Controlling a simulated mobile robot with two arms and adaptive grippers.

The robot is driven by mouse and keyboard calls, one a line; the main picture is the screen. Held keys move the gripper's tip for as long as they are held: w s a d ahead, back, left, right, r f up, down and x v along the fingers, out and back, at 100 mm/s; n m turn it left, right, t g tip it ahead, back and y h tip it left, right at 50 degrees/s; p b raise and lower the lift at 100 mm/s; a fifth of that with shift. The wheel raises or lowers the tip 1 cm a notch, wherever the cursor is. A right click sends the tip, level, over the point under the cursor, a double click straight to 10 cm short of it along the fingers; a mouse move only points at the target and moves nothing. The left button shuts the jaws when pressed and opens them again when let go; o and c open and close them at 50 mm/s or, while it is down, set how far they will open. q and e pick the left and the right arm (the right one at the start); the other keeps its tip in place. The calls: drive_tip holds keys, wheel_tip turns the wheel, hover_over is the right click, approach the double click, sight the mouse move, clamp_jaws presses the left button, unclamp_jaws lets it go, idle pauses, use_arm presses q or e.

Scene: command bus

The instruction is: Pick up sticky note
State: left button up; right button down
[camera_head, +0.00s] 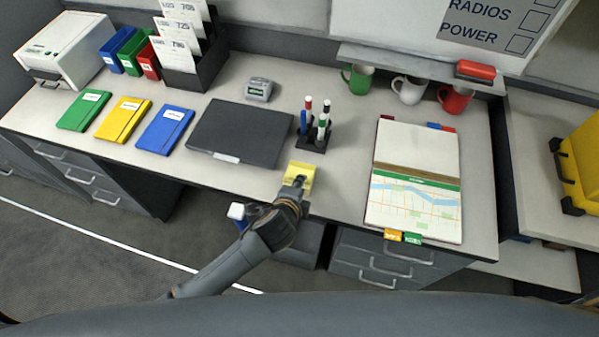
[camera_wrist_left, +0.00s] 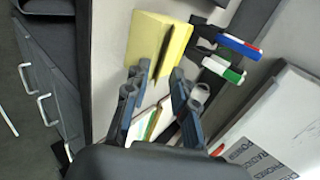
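The yellow sticky note pad (camera_head: 300,173) lies near the front edge of the desk, to the right of the black laptop-like case. It also shows in the left wrist view (camera_wrist_left: 152,38), with a dark gap between its broad face and a narrow yellow strip on its right. My left gripper (camera_head: 297,184) is at the pad's near edge. In the left wrist view its fingers (camera_wrist_left: 160,72) are apart, one on each side of the pad's near end. I cannot tell whether they touch it. My right gripper is not in view.
A black pen holder (camera_head: 313,145) with several markers stands just behind the pad. The dark case (camera_head: 240,132) lies to the left, and a clipboard with a map (camera_head: 415,200) to the right. Bare desk (camera_head: 345,155) shows between pad and clipboard.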

use_arm(q)
clamp_jaws()
